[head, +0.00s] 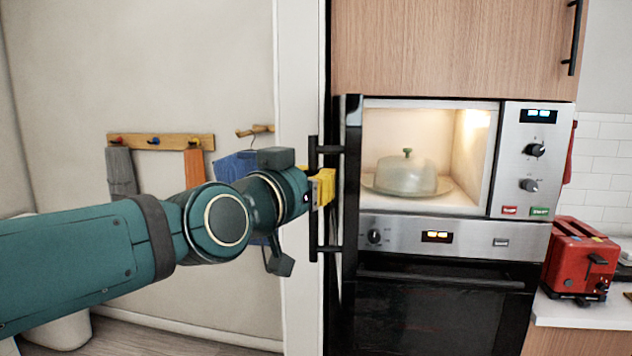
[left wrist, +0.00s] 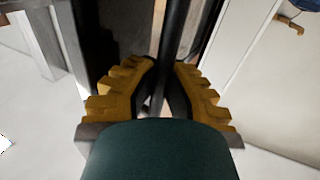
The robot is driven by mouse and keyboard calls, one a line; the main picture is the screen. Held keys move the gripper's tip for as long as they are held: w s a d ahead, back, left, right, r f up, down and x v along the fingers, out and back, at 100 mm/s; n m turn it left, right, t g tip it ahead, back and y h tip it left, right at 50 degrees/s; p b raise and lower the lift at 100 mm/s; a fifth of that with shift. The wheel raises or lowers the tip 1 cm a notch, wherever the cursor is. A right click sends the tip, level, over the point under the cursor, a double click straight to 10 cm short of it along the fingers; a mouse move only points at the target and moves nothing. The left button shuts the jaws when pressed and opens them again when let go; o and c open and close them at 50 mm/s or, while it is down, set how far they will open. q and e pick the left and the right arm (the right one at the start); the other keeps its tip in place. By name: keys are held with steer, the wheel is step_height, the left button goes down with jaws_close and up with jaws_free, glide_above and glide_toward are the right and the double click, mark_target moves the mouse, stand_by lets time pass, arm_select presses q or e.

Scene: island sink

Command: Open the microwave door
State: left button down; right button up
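The microwave (head: 538,160) is built into a tall cabinet, and its lit inside shows. Its dark door (head: 351,150) is swung open and seen nearly edge-on at the left side of the opening. A black vertical bar handle (head: 313,236) stands off the door's left side. My left gripper (head: 325,187) is at the handle's middle. In the left wrist view, the yellow fingers (left wrist: 165,66) lean in on both sides of the handle bar (left wrist: 174,40) and look closed on it. My right gripper is in neither view.
A domed dish (head: 407,175) sits inside the microwave. An oven (head: 440,310) is below it. A red toaster (head: 580,262) stands on the counter at the right. A white door frame (head: 302,70) and wall hooks (head: 155,142) are to the left, close to my arm.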

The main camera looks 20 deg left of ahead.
arm_select(q)
steer(key=shift+d+f, duration=0.1)
steer(key=shift+f, duration=0.05)
steer(key=c, duration=1.3)
jaws_free()
steer(key=shift+s, duration=0.1)
steer(key=o, duration=0.3)
steer(key=shift+s+r, duration=0.2)
steer(key=shift+s, duration=0.05)
steer(key=shift+w, duration=0.1)
steer(key=v, duration=1.2)
